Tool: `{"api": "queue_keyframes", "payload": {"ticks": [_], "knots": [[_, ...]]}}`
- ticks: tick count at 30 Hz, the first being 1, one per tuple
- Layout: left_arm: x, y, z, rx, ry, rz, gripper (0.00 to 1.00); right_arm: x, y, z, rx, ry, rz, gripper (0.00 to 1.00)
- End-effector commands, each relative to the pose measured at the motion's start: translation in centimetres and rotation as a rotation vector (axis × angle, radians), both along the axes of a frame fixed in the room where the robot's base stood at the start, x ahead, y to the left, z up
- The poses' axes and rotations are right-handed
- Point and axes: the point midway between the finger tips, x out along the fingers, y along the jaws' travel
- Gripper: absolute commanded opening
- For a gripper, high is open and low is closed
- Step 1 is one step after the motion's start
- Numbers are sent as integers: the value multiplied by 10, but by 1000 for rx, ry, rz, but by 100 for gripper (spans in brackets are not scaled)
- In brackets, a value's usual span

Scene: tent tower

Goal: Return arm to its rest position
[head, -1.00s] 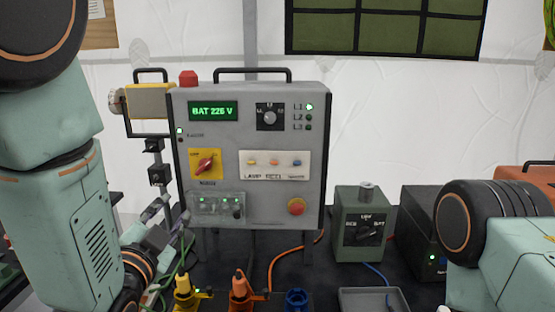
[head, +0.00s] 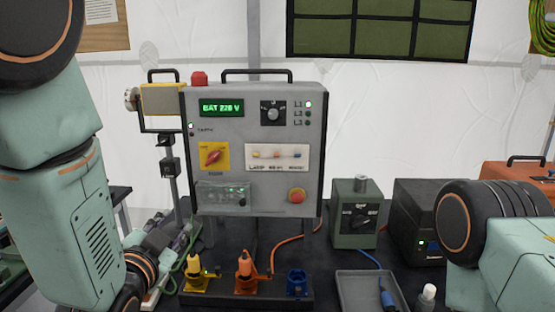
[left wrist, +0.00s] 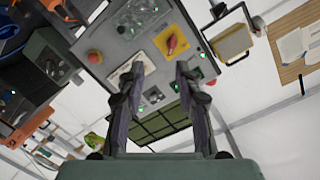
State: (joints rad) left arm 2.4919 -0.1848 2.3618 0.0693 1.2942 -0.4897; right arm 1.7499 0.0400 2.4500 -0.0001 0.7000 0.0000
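My left arm (head: 60,200) comes down the left side of the head view. Its gripper (head: 172,232) is low beside the left lower edge of the grey control panel (head: 225,135), above the table and partly hidden by my wrist. In the left wrist view the gripper (left wrist: 158,72) has its two fingers apart with nothing between them. The panel, with its yellow-and-red rotary switch (left wrist: 171,43), lies beyond the fingertips. My right arm (head: 500,240) shows at the right edge of the head view; its gripper is out of view.
Yellow, orange and blue connectors (head: 297,283) stand in front of the panel. A green switch box (head: 356,212), a dark box (head: 418,220) and a grey tray (head: 358,290) are to the right. A yellow lamp (head: 162,100) stands behind the panel's left side.

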Motion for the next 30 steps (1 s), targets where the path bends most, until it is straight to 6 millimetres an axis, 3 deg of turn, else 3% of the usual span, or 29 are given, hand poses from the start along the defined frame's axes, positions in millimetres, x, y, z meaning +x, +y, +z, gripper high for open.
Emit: {"api": "queue_keyframes", "payload": {"ticks": [8, 11, 17, 21, 27, 30], "knots": [[-30, 10, -98, -201, 305, 87, 34, 0, 0, -14, 0, 0, 0, 0], [-53, 14, -149, -270, 444, 136, 34, 0, 0, -23, 0, -1, 0, 0], [-125, 21, -262, -394, 753, 271, 34, 0, 0, -47, 0, 0, 0, 0], [-187, 24, -331, -449, 959, 370, 34, 0, 0, -66, 0, 0, 0, 0], [-283, 27, -414, -477, 1221, 490, 34, 0, 0, -94, 0, 0, 0, 0], [-320, 28, -442, -476, 1304, 526, 34, 0, 0, -106, 0, 0, 0, 0]]}}
